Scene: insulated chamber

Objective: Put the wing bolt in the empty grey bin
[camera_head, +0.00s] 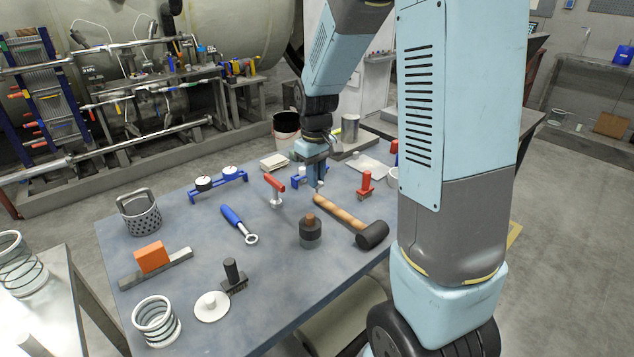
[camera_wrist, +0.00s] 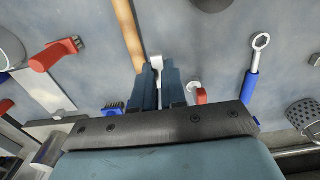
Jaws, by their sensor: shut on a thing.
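My gripper (camera_head: 314,180) points down over the far part of the blue-grey table, beside the wooden handle of a mallet. In the wrist view my gripper (camera_wrist: 160,88) is shut on a small pale metal piece, which I take to be the wing bolt (camera_wrist: 157,64). Its end sticks out past the fingertips, and the rest is hidden between them. In the head view the wing bolt (camera_head: 320,184) is a tiny pale spot at the fingertips. No plain grey bin is certain. A perforated grey basket (camera_head: 139,215) stands at the table's left, and a grey metal can (camera_head: 350,129) stands beyond the far edge.
A red-handled tool (camera_head: 275,189), a blue wrench (camera_head: 238,224), a dark jar (camera_head: 310,232) and a red clamp (camera_head: 365,186) stand or lie around. A blue rack (camera_head: 218,184) is at the back left. Bare tabletop lies between them.

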